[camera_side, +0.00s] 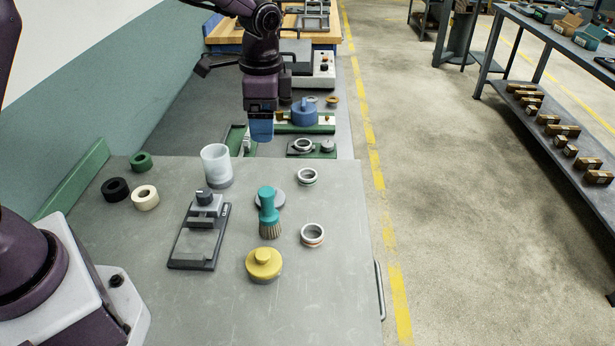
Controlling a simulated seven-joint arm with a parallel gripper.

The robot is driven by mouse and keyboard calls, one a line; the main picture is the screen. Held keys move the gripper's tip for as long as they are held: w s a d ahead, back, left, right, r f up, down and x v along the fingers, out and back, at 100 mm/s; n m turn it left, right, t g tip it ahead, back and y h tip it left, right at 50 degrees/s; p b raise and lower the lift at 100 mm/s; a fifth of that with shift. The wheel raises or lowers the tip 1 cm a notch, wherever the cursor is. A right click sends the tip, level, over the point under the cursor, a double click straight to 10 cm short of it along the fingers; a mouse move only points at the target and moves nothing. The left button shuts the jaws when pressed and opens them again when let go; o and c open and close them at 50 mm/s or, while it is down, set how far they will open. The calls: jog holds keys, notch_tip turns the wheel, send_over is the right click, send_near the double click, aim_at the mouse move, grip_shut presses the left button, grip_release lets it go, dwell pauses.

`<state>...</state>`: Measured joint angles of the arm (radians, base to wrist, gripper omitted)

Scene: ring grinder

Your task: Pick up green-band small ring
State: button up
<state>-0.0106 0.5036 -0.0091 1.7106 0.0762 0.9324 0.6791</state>
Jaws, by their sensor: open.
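A small metal ring (307,177) lies flat at the right side of the grey table; its thin band looks greenish, though it is too small to be sure. A second metal ring (312,235) with an orange-red band lies nearer the camera. My gripper (261,137) points down above the far edge of the table, up and to the left of the greenish-band ring and clear of it. Its blue fingers are open, and I see nothing held; the gap between them is hard to see from this side.
Around the rings stand a teal brush (269,212), a grey disc (277,200), a yellow knobbed part (263,264), a white cup (216,165) and a black fixture (200,236). Green (141,161), black (115,189) and cream (145,197) rolls lie left. A ring fixture (312,147) sits beyond.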

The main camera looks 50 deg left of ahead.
jog(key=w+f+m, duration=0.7)
jog(key=f, duration=0.2)
jog(key=m, duration=0.7)
send_near(308, 171)
jog(key=s+f, duration=0.1)
jog(key=s+d+f, duration=0.1)
jog(key=shift+f+t+y, duration=0.3)
jog(key=shift+f, duration=0.1)
jog(key=f, duration=0.5)
jog(key=shift+w+f, duration=0.25)
jog(key=shift+f, duration=0.1)
jog(key=c, duration=1)
jog(key=shift+c, duration=0.2)
jog(key=shift+r, duration=0.15)
